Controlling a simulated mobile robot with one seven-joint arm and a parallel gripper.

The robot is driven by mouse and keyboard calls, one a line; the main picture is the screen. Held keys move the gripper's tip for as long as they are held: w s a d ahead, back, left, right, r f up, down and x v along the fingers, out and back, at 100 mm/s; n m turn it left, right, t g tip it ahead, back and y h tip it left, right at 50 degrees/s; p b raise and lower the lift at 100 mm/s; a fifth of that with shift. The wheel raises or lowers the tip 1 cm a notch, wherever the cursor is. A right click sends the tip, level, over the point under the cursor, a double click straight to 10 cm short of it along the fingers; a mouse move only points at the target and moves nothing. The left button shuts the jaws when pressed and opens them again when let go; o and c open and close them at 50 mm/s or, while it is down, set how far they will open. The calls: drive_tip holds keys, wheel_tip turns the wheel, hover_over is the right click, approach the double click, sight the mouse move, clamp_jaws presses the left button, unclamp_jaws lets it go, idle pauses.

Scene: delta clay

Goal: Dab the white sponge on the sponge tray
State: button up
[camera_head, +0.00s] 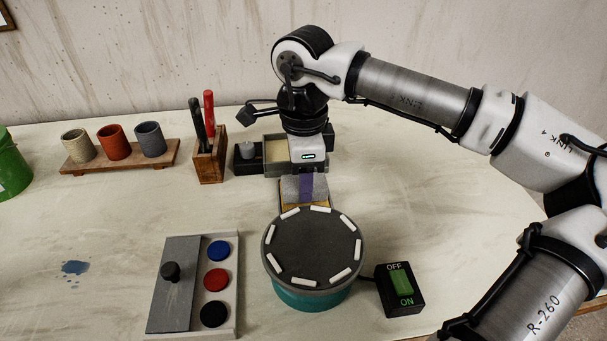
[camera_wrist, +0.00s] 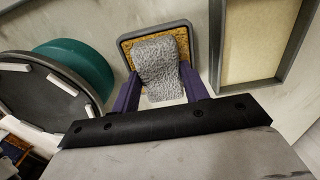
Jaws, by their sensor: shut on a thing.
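My gripper (camera_wrist: 158,92) is shut on a pale grey-white speckled block, the white sponge (camera_wrist: 160,66), with one purple finger on each side of it. The sponge is over the sponge tray (camera_wrist: 152,31), a small grey-rimmed tray with a tan, spongy surface. Whether the sponge touches that surface I cannot tell. In the head view my gripper (camera_head: 306,187) points down behind the turntable. The sponge (camera_head: 290,190) shows beside the purple finger, with a strip of tan tray surface (camera_head: 320,207) in front. The fingers hide part of the sponge.
The round turntable (camera_head: 312,250) with white bars on top stands close in front of the tray. A grey box with cream filling (camera_head: 277,150) stands behind. A switch box (camera_head: 400,290), a board with coloured discs (camera_head: 216,281), a tool block (camera_head: 210,166) and cups (camera_head: 114,143) stand around.

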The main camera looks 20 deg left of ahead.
idle(0.4)
drive_tip(key=shift+r+p, duration=2.35)
drive_tip(key=shift+r, duration=1.1)
